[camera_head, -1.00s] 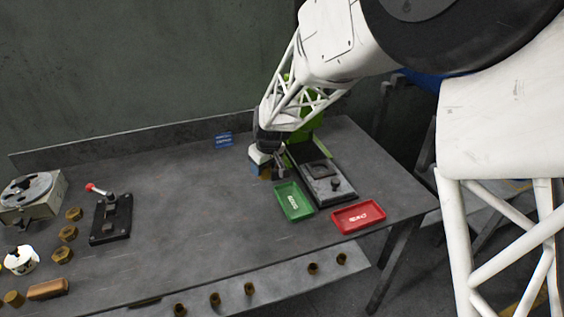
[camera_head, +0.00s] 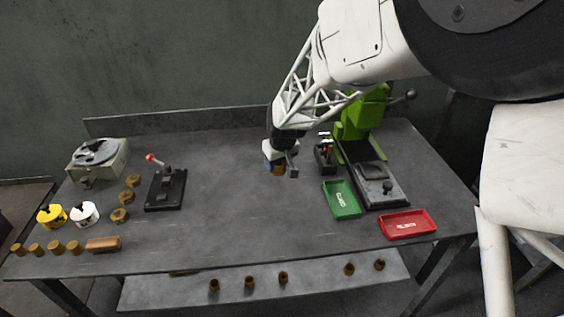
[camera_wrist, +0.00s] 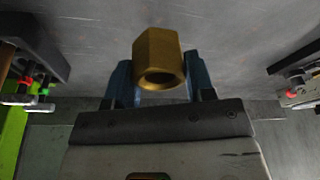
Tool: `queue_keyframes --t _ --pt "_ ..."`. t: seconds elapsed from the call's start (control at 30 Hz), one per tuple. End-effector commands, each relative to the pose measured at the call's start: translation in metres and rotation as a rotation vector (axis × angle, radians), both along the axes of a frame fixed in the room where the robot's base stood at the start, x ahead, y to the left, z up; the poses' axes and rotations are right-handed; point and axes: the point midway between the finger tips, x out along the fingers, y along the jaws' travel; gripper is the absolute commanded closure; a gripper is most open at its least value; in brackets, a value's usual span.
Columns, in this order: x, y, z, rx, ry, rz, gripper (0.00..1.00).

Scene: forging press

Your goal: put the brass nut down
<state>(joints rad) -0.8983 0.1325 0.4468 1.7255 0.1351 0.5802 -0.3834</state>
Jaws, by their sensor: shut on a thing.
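My gripper (camera_head: 281,170) is over the middle-right of the grey table, left of the green tray. In the wrist view my gripper (camera_wrist: 160,82) has its two blue fingers shut on the brass nut (camera_wrist: 158,55), one on each side. The nut's hexagonal body and its round hole show clearly there. In the head view the nut (camera_head: 279,170) is a small brown-gold patch, partly hidden by the gripper. The nut appears held above the table (camera_head: 230,215), but the exact height cannot be told.
The green tray (camera_head: 341,199) and red tray (camera_head: 407,223) lie to the right, beside the green press (camera_head: 362,115). A black lever device (camera_head: 166,189) and several loose brass nuts (camera_head: 120,215) stand left. The table between is clear.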

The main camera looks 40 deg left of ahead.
Motion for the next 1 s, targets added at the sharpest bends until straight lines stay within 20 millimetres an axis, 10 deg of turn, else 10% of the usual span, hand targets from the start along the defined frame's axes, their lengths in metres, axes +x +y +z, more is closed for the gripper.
queue_keyframes --t 0.67,1.0 --pt "0.001 -0.003 0.001 0.000 0.000 0.005 0.90" --pt "0.004 -0.048 0.002 -0.014 0.002 0.087 0.90"
